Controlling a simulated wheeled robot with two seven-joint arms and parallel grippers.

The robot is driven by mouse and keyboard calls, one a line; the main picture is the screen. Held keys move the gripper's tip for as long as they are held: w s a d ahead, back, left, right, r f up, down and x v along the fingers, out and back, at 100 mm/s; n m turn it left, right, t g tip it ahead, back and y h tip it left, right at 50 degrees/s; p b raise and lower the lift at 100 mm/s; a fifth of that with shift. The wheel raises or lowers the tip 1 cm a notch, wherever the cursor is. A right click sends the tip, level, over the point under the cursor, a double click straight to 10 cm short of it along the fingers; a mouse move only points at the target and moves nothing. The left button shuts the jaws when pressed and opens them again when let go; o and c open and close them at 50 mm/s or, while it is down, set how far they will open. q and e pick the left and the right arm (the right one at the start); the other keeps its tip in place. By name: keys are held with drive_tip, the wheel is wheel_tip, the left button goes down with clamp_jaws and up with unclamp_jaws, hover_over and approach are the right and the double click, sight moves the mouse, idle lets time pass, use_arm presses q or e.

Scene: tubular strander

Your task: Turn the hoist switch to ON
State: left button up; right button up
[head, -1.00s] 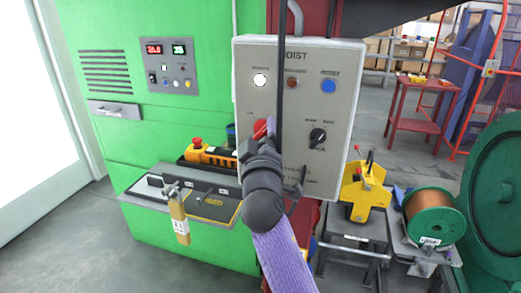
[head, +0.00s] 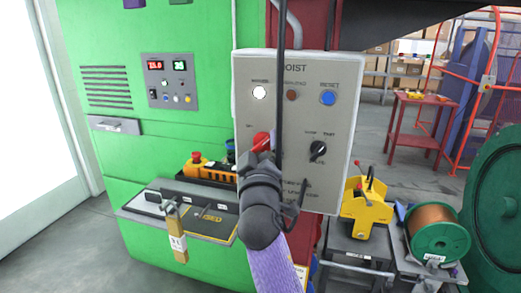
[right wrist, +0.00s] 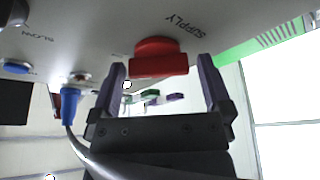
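The hoist panel (head: 345,100) is a light grey box marked HOIST on the front of the green machine. Its red supply switch (head: 261,141) is on the lower left of the face, partly hidden by my right gripper (head: 262,158) in the head view. In the right wrist view the red switch (right wrist: 158,58) sits just ahead of my right gripper (right wrist: 161,70), next to the word SUPPLY. The two fingers are open, one on each side of it, with gaps showing. The ON mark is hidden or too small to read. My left gripper is not in view.
The panel also has a lit white lamp (head: 259,92), a red-brown lamp (head: 292,95), a blue button (head: 328,97) and a black selector (head: 318,149). A dark cable hangs before the panel. A blue plug (right wrist: 72,98) with a grey cable shows in the wrist view.

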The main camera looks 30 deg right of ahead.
drive_tip(key=b+v, duration=0.1)
drive_tip(key=v, duration=0.9)
